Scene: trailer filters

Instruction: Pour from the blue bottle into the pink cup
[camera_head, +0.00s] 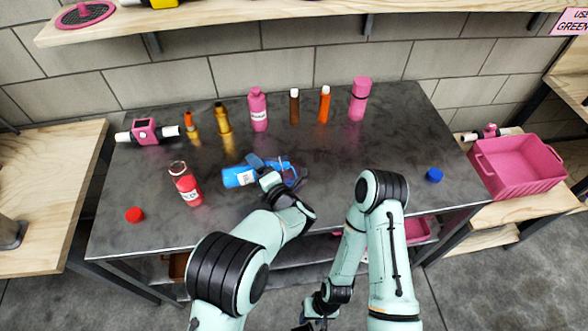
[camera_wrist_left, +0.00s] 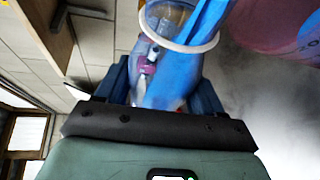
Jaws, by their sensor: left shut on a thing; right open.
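The blue bottle (camera_head: 231,178) has a white label and is tilted almost flat over the left-middle of the dark table. My left gripper (camera_head: 276,178) is shut around it. In the left wrist view the bottle (camera_wrist_left: 168,85) is see-through with a pale ring and blue inside, between the fingers. A red-pink container (camera_head: 188,188) with a white label and clear upper part stands left of the bottle; I cannot tell if it is the pink cup. A pink-red surface (camera_wrist_left: 275,22) fills the wrist view's upper right corner. My right gripper (camera_head: 316,312) is open, low at the bottom edge, partly cut off.
A red cap (camera_head: 135,215) and a blue cap (camera_head: 434,175) lie on the table. A pink bottle (camera_head: 258,110), orange bottle (camera_head: 324,104) and pink jar (camera_head: 360,99) stand along the back. A pink bin (camera_head: 518,165) sits at right. The table's right half is mostly clear.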

